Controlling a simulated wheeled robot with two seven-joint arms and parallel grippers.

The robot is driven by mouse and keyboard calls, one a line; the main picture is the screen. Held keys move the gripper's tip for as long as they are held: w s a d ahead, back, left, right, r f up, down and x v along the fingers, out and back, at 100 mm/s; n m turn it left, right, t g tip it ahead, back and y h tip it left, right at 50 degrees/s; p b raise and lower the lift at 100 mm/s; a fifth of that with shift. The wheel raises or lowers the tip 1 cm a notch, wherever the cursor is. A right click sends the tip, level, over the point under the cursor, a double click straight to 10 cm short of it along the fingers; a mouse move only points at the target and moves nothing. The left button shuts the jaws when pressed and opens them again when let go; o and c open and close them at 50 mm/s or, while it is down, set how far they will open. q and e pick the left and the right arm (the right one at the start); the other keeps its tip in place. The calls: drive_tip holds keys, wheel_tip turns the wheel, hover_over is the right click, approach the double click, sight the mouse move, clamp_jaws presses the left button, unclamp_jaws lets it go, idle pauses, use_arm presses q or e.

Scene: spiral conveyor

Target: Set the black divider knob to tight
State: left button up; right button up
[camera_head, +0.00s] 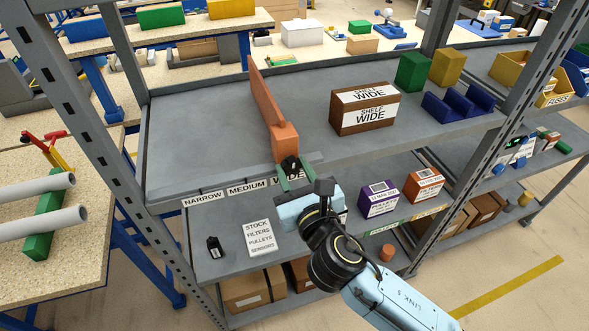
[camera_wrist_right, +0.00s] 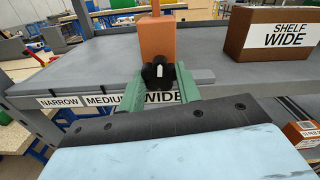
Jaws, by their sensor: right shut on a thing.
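The black divider knob (camera_head: 291,164) sits at the shelf's front edge, at the foot of the upright orange divider (camera_head: 265,105). In the wrist view the knob (camera_wrist_right: 158,75) has a pale mark on its face, roughly upright. My right gripper (camera_head: 293,176) is shut on the knob, with a green finger on each side. The front labels read NARROW (camera_head: 203,199), MEDIUM (camera_head: 245,189) and WIDE (camera_head: 288,177); no label reads "tight". The knob stands above the WIDE label, which the gripper partly covers. My left gripper is not in view.
A brown box marked SHELF WIDE (camera_head: 364,110) stands right of the divider. The shelf left of the divider (camera_head: 200,140) is bare. Below are a sign (camera_head: 259,238), a purple box (camera_head: 379,199) and an orange box (camera_head: 423,185). A grey post (camera_head: 100,120) rises at the left.

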drive_tip(key=m+p, duration=0.1)
drive_tip(key=m, duration=1.3)
drive_tip(key=shift+a, duration=0.1)
drive_tip(key=m, duration=0.5)
drive_tip(key=shift+r+m+p, duration=0.15)
drive_tip(key=shift+m+p, duration=0.2)
drive_tip(key=shift+m, duration=0.05)
drive_tip(key=m+p, duration=0.1)
drive_tip(key=m, duration=0.4)
drive_tip(key=m+p, duration=0.1)
drive_tip(key=m, duration=0.4)
drive_tip(key=shift+r+p, duration=0.1)
drive_tip(key=shift+p, duration=0.2)
drive_tip(key=m+p, duration=0.1)
drive_tip(key=m, duration=0.3)
drive_tip(key=shift+p, duration=0.35)
drive_tip(key=m, duration=0.4)
drive_tip(key=shift+m, duration=0.4)
